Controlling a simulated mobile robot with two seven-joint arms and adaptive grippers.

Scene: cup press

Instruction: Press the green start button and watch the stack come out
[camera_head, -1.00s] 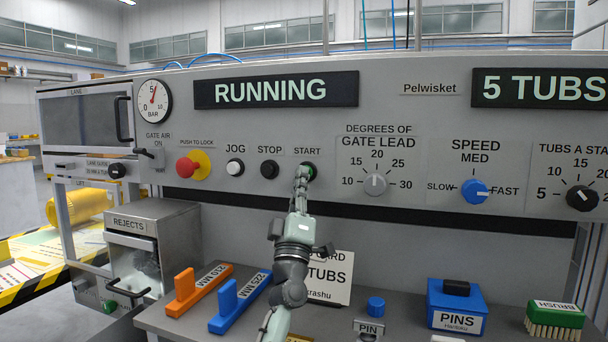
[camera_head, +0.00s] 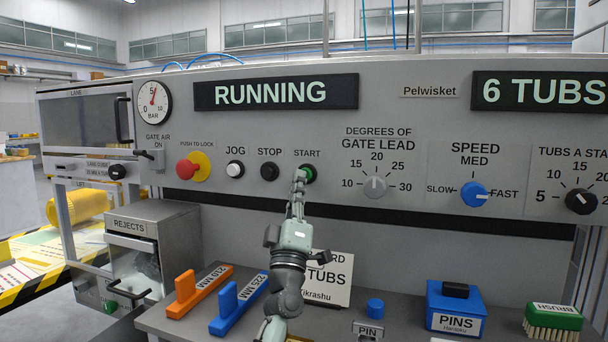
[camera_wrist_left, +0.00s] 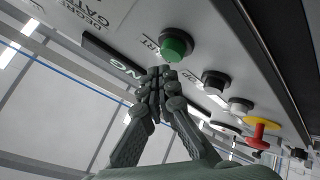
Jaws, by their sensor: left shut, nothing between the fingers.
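The green start button (camera_head: 308,173) sits on the grey panel under the word START. It also shows in the left wrist view (camera_wrist_left: 176,45), in front of my fingertips. My left gripper (camera_head: 299,175) is shut and empty, its fingertips just below and left of the button in the head view. In the left wrist view (camera_wrist_left: 160,80) a small gap shows between the fingertips and the button. The left display (camera_head: 275,92) reads RUNNING and the right display (camera_head: 540,91) reads 6 TUBS. No stack of tubs is in view. My right gripper is not in view.
Beside START are the black STOP button (camera_head: 269,171), white JOG button (camera_head: 235,169) and red push-to-lock knob (camera_head: 187,168). Below, the shelf holds an orange gauge (camera_head: 198,292), a blue gauge (camera_head: 238,304), a PINS box (camera_head: 456,307) and a brush (camera_head: 553,321).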

